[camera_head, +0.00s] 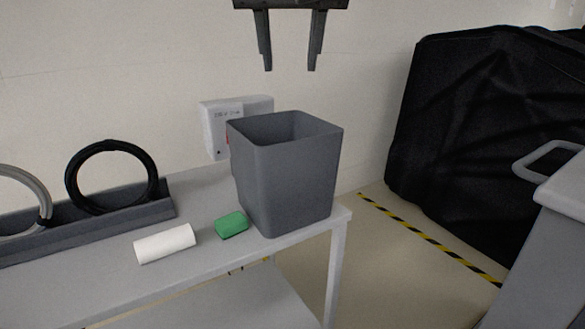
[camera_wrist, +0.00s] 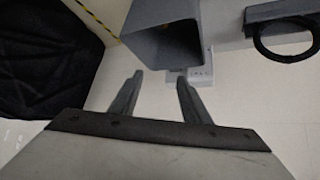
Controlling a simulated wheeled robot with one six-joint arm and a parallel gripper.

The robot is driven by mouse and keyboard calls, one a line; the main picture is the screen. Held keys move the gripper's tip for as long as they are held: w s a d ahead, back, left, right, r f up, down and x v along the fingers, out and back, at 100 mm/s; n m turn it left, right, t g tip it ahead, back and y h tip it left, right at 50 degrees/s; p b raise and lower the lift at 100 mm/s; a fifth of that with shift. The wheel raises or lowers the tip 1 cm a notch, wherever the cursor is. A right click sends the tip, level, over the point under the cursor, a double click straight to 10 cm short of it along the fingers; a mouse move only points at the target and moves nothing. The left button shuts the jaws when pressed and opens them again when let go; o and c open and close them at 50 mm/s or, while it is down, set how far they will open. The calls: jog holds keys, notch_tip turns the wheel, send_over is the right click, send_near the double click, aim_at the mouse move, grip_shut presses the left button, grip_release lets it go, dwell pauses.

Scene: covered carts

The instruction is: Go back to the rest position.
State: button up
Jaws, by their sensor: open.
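My gripper (camera_head: 290,68) hangs at the top of the head view, above the grey bin and clear of it. Its two fingers are apart with nothing between them. In the wrist view my gripper (camera_wrist: 158,82) also shows empty, with spread fingers. The grey bin (camera_head: 285,185) stands upright on the right end of the grey table (camera_head: 200,272). In the wrist view the bin (camera_wrist: 160,45) lies beyond the fingertips. The part of the bin's inside that shows looks empty; its floor is hidden in the head view.
A green block (camera_head: 231,225) and a white roll (camera_head: 165,243) lie on the table left of the bin. A black ring (camera_head: 112,143) and a pale ring stand in a grey rack (camera_head: 150,208). A black covered cart (camera_head: 480,130) is at right. A white wall box (camera_head: 215,118) is behind the bin.

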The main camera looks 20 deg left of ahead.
jog(key=w+d+f+g+h, duration=0.1)
jog(key=w+d+f, duration=0.1)
jog(key=d+f, duration=0.55)
jog(key=w+d+f+m+h, duration=0.15)
jog(key=d+f, duration=0.35)
jog(key=d, duration=0.6)
jog(key=w+d+f+n+g, duration=0.1)
jog(key=w+d+f, duration=0.1)
jog(key=d+f, duration=0.65)
jog(key=s+d+f+m+g, duration=0.1)
jog(key=s+d+f, duration=0.5)
jog(key=d+f, duration=0.3)
jog(key=s+d+f+m, duration=0.2)
jog(key=s+d+f, duration=0.5)
jog(key=f, duration=0.6)
jog(key=shift+s+d+g, duration=0.15)
jog(key=shift+d+g, duration=0.25)
jog(key=shift+d, duration=0.8)
jog(key=shift+h, duration=0.25)
